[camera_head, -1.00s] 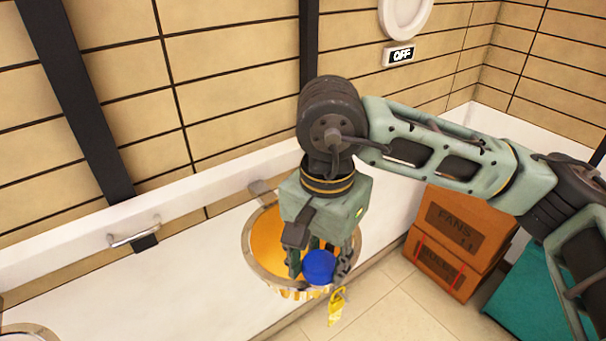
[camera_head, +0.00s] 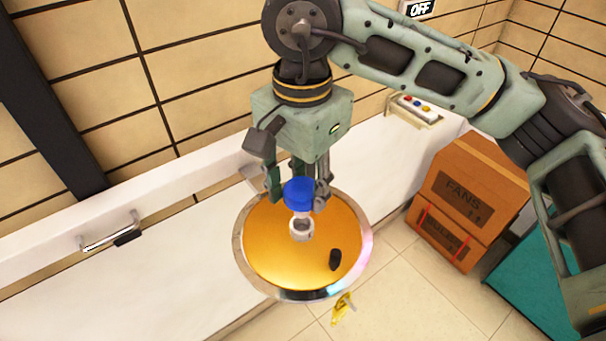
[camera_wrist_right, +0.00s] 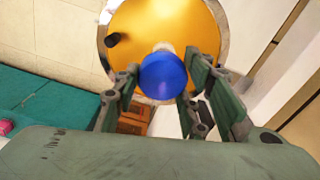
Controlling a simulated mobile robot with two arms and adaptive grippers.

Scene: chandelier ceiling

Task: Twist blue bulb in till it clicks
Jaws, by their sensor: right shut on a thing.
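The blue bulb (camera_head: 299,192) is between the fingers of my right gripper (camera_head: 298,186), which is shut on it. In the head view its pale base points down at a small white socket (camera_head: 301,231) in the middle of the round orange lamp face (camera_head: 270,250). Whether the base is inside the socket or just above it, I cannot tell. In the right wrist view the blue bulb (camera_wrist_right: 163,76) sits between the two fingers (camera_wrist_right: 160,95) and hides most of the socket, with the orange face (camera_wrist_right: 165,25) behind. My left gripper is not in view.
A dark knob (camera_head: 335,260) stands up from the lamp face, right of the socket. A yellow tag (camera_head: 343,306) shows below the rim. Brown boxes (camera_head: 465,195) and a teal box (camera_head: 525,280) stand at the right. A white ledge (camera_head: 120,290) with a handle (camera_head: 108,232) lies left.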

